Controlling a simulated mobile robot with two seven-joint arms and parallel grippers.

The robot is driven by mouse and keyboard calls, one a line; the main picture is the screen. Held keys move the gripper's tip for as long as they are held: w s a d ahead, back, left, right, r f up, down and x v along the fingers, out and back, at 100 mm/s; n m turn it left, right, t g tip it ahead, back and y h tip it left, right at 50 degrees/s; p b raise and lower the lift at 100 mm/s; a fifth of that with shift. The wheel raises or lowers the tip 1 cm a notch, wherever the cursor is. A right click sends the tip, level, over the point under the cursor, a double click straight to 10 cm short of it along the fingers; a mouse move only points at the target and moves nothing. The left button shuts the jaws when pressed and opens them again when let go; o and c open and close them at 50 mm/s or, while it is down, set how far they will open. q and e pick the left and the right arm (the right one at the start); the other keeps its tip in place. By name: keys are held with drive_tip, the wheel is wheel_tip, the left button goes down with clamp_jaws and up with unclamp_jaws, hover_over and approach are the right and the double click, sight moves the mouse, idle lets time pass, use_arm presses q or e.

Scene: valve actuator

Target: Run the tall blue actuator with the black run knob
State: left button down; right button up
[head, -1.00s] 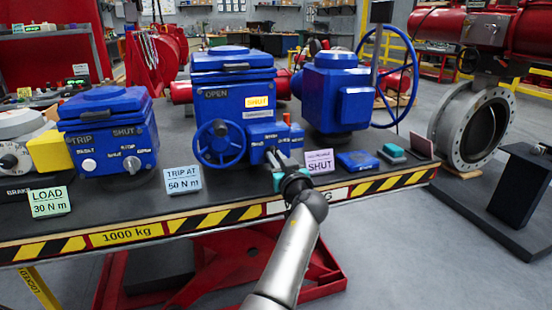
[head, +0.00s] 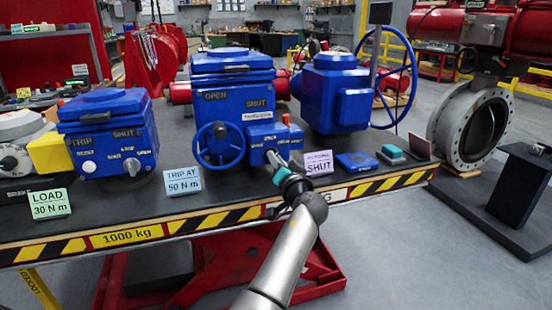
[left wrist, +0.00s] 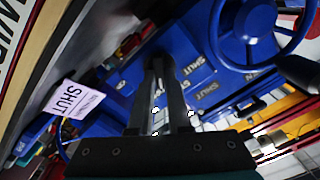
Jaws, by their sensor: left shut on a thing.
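The tall blue actuator (head: 215,105) stands mid-table, with OPEN and SHUT windows, a blue handwheel (head: 219,144) and a small control box (head: 266,133) at its lower right. Both windows are dark; a small white label strip (head: 257,116) below SHUT is too small to read surely. My left gripper (head: 272,159) is shut at the front of the control box, on the black run knob, which its fingers mostly hide. In the left wrist view the dark fingers (left wrist: 161,75) reach to the blue box beside a SHUT label. My right gripper is out of view.
A shorter blue actuator (head: 108,140) with TRIP and SHUT labels stands left. A blue gearbox with a big handwheel (head: 400,75) stands behind right. Cards stand along the table's front, including a pink SHUT card (head: 318,163) beside my gripper.

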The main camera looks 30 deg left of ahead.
use_arm(q)
drive_tip(key=shift+r+m, duration=0.15)
drive_tip(key=shift+m, duration=0.85)
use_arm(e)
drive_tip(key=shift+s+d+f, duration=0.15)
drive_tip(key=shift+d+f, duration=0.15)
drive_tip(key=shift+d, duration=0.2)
use_arm(q)
drive_tip(key=c, duration=0.9)
unclamp_jaws()
drive_tip(key=shift+c, duration=0.2)
drive_tip(key=shift+o, duration=0.4)
drive_tip(key=shift+f, duration=0.2)
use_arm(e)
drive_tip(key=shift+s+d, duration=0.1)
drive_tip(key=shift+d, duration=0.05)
